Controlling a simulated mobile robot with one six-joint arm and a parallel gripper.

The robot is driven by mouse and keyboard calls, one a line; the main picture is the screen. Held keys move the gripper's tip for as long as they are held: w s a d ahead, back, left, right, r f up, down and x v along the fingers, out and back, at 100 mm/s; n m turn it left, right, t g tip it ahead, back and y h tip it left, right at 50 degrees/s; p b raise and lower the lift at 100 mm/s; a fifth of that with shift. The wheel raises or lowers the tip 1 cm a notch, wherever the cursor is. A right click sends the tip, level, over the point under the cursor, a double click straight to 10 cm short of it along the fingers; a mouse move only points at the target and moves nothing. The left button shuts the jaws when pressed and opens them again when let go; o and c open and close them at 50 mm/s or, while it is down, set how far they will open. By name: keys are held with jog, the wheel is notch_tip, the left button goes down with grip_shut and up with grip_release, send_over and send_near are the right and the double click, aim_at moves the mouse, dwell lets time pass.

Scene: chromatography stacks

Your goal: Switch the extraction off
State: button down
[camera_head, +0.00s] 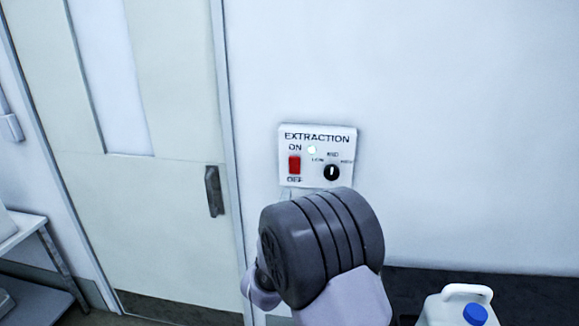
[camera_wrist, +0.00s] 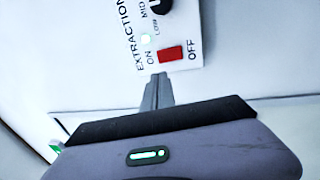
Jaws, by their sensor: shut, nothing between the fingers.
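The extraction panel (camera_head: 318,140) is a white plate on the wall, marked ON above and OFF below a red rocker switch (camera_head: 294,165). A small indicator light (camera_head: 311,149) on it glows pale green. A black dial (camera_head: 332,172) sits right of the switch. In the wrist view, the red switch (camera_wrist: 170,54) lies just beyond the tips of my gripper (camera_wrist: 158,78), which is shut and empty. The tips are near the switch's ON side; I cannot tell whether they touch the panel. In the head view my arm hides most of the gripper.
A door (camera_head: 165,215) with a dark handle (camera_head: 214,191) is left of the panel. A white jug with a blue cap (camera_head: 475,314) stands at lower right by a dark surface (camera_head: 408,287). A shelf unit (camera_head: 22,232) is at far left. The wall right of the panel is bare.

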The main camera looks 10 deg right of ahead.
aim_at(295, 160)
jog(key=x, duration=1.4)
jog(key=shift+a, duration=0.1)
jog(key=shift+r+p, duration=0.35)
jog(key=shift+p, duration=0.1)
jog(key=shift+w+g+p, duration=0.25)
jog(key=shift+g+p, duration=0.15)
jog(key=shift+p, duration=0.4)
jog(key=shift+f, duration=0.15)
jog(key=shift+d, duration=0.25)
